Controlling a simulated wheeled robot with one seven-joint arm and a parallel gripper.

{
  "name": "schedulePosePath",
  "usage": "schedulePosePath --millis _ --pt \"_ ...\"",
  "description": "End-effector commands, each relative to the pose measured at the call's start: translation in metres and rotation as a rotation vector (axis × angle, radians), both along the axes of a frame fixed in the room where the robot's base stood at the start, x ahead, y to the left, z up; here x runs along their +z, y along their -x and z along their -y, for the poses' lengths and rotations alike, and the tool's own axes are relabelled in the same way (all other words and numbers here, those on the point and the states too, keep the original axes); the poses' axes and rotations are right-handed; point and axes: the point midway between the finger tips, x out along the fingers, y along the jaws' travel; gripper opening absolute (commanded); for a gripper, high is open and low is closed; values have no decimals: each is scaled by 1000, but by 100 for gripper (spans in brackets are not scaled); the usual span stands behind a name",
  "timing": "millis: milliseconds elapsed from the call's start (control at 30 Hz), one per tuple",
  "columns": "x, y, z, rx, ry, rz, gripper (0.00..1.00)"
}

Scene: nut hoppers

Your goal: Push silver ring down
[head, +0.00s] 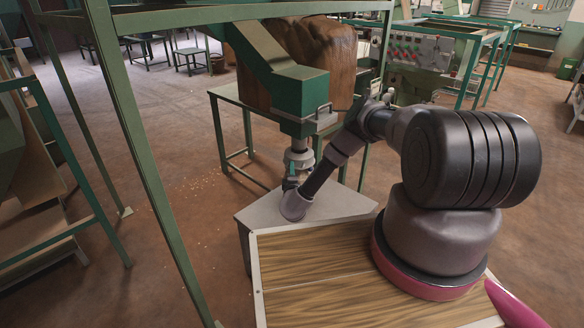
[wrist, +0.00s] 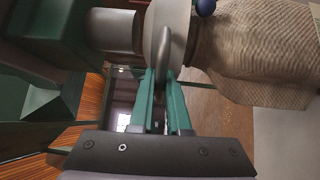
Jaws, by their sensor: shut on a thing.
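The silver ring (wrist: 167,32) is a grey disc-like band around the spout, between the bare metal pipe (wrist: 113,30) and the woven sack (wrist: 262,50) in the wrist view. My gripper (wrist: 161,75) has its two green fingers shut on the near edge of the ring. In the head view the ring (head: 298,157) shows small and pale below the green hopper (head: 302,92). My gripper (head: 290,183) is low beside it there, partly hidden by my arm. The sack is mostly hidden in the head view.
A grey-topped platform (head: 322,205) lies below the spout. A green frame post (head: 140,140) stands to the left. A large brown sack (head: 318,50) is behind the hopper.

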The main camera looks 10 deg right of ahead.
Motion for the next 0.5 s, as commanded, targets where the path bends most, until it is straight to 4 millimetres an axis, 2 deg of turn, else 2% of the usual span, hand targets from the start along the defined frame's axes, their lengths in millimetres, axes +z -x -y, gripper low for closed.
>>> schedulePosePath --millis 100,133,167,200,500 --pt "-4 2 -1 3 4 -9 0" --pt "-4 3 -1 3 4 -9 26" --pt "-4 3 -1 3 4 -9 38" --pt "-4 3 -1 2 4 -9 45" --pt "-3 3 0 1 2 -6 45"
